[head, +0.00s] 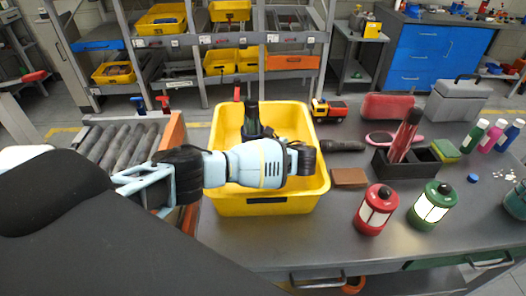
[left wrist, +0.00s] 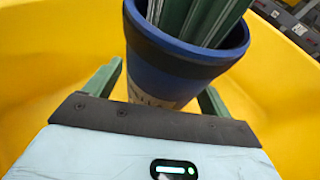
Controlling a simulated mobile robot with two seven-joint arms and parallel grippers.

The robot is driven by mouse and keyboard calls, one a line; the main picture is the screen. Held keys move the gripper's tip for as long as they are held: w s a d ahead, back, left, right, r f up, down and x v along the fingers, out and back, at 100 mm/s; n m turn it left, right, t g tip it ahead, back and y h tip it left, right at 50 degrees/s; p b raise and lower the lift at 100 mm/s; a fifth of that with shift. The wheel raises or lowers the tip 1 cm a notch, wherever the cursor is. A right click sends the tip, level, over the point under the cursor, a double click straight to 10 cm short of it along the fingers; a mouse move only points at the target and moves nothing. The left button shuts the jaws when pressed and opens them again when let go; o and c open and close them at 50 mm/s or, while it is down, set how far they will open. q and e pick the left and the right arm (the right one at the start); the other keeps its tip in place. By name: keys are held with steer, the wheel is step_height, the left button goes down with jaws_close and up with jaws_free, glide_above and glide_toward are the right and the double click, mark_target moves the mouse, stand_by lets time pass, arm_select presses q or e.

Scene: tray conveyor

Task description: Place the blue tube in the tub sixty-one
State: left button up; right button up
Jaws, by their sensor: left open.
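The blue tube (left wrist: 170,62) fills the top middle of the left wrist view, its open mouth showing dark green slats inside. A pale label with dark print is partly visible low on its side. My left gripper (left wrist: 158,84) is open, with one green finger on each side of the tube. The yellow tub (head: 265,206) stands in the middle of the head view, and its yellow walls surround the tube in the wrist view. No number is readable on the tub. My right gripper is out of view.
Right of the tub are a brown block (head: 349,178), a red lantern (head: 376,209), a green lantern (head: 432,206), a flashlight (head: 343,146) and a toy truck (head: 330,111). A dark upright thing (head: 251,120) shows inside the tub. A roller conveyor (head: 118,146) lies left.

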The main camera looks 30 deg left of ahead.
arm_select(q)
steer(key=v, duration=0.5)
steer(key=shift+w+d+r, duration=0.1)
steer(key=shift+d, duration=0.05)
steer(key=shift+d+r, duration=0.15)
steer(key=shift+d, duration=0.5)
steer(key=shift+s+d+r, duration=0.2)
steer(key=shift+s, duration=0.1)
steer(key=shift+v, duration=2.35)
